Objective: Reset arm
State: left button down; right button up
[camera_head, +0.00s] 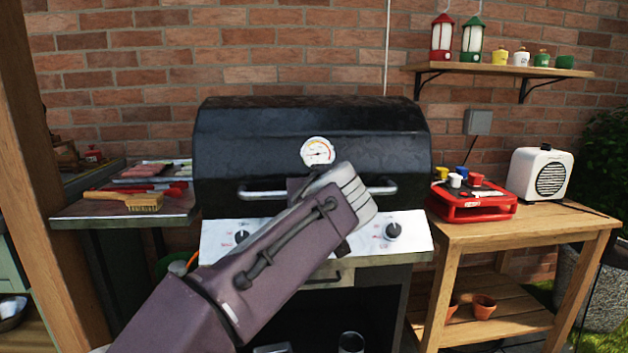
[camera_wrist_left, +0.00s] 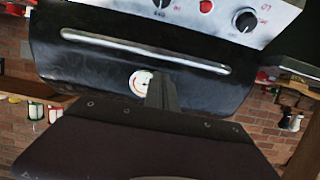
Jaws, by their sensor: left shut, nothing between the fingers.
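My left arm reaches in from the lower left of the head view, and its wrist is in front of the closed black grill (camera_head: 310,125). My left gripper (camera_wrist_left: 162,92) shows in the left wrist view with its fingers together and nothing between them. In that view, which is upside down, the fingers point toward the lid (camera_wrist_left: 90,67) near its round gauge (camera_wrist_left: 142,82) and long metal handle (camera_wrist_left: 140,50). I cannot tell the gap between fingertips and lid. In the head view my arm hides the middle of the handle (camera_head: 262,194). My right gripper is not in view.
A left side shelf (camera_head: 75,210) holds a brush (camera_head: 125,200) and a tray of food (camera_head: 150,170). A wooden table (camera_head: 500,235) on the right holds a red case (camera_head: 472,207) and a white speaker (camera_head: 540,174). A wall shelf (camera_head: 500,68) carries lanterns and pots.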

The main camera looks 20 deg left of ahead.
pick_arm(q)
jog(key=v, duration=0.5)
jog(key=shift+s+d+f, duration=0.1)
jog(key=s+a+f+g+h, duration=0.1)
jog(key=f+g, duration=0.1)
jog(key=f, duration=0.7)
jog(key=s+a+f+m+g, duration=0.1)
jog(key=a+f+g, duration=0.15)
jog(key=f, duration=0.55)
jog(key=s+f+g+h, duration=0.1)
jog(key=f+g, duration=0.2)
jog(key=f, duration=0.6)
jog(key=s+d+f+m+g+h, duration=0.2)
jog(key=s+d+f+h, duration=0.15)
jog(key=s+f, duration=0.5)
jog(key=s+d+f+m+g+h, duration=0.15)
jog(key=s+d+f+g, duration=0.35)
jog(key=f, duration=0.6)
notch_tip(320, 180, up, 38)
jog(key=m+t+p, duration=0.1)
jog(key=t+p, duration=0.2)
jog(key=p, duration=3.5)
jog(key=shift+w+h+p, duration=0.15)
jog(key=shift+h+p, duration=0.2)
jog(key=shift+h, duration=0.05)
